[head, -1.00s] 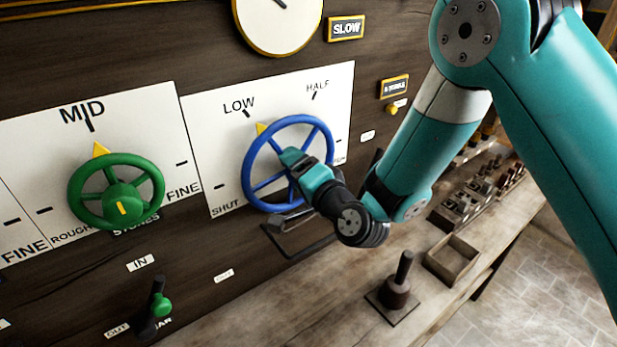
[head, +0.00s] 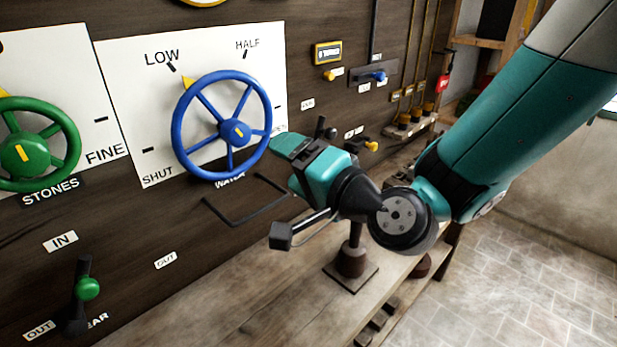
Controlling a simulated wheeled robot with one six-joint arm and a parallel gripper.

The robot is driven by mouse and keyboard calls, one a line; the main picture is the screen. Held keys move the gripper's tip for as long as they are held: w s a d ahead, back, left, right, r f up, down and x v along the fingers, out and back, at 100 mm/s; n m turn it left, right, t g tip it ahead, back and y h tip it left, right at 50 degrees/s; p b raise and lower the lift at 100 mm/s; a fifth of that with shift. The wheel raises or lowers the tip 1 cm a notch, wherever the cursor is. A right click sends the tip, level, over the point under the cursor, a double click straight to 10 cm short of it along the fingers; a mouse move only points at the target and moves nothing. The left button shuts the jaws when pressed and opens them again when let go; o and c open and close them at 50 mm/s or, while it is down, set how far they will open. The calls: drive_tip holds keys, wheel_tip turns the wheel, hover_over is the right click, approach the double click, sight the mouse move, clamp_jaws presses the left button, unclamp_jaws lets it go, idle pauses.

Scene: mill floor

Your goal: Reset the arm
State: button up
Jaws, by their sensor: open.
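My gripper (head: 284,150) is at the middle of the picture, just right of the blue wheel's rim. Its teal fingers point left toward the panel and are open, with nothing seen between them. It looks clear of the wheel, though the depth gap is hard to judge. The blue wheel (head: 234,131) stands on a white plate, its yellow pointer (head: 187,84) near LOW. My arm reaches in from the upper right, with the wrist bent over the bench.
A green wheel (head: 25,153) is at the left, above a green-knobbed lever (head: 87,289). A black bracket (head: 243,217) juts out below the blue wheel. A dark-knobbed post (head: 352,255) stands on the wooden bench (head: 215,315). Stone floor (head: 520,270) lies open at the right.

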drive_tip(key=shift+d, duration=0.2)
drive_tip(key=s+d+f+n+g+h, duration=0.1)
drive_tip(key=s+d+n+g+h, duration=0.7)
drive_tip(key=s+d+n+g, duration=0.4)
drive_tip(key=s+d, duration=0.4)
drive_tip(key=s, duration=0.3)
drive_tip(key=shift+s+f+g, duration=0.15)
drive_tip(key=shift+s+g, duration=0.1)
drive_tip(key=shift+g, duration=0.15)
drive_tip(key=shift+c, duration=0.2)
idle(4.5)
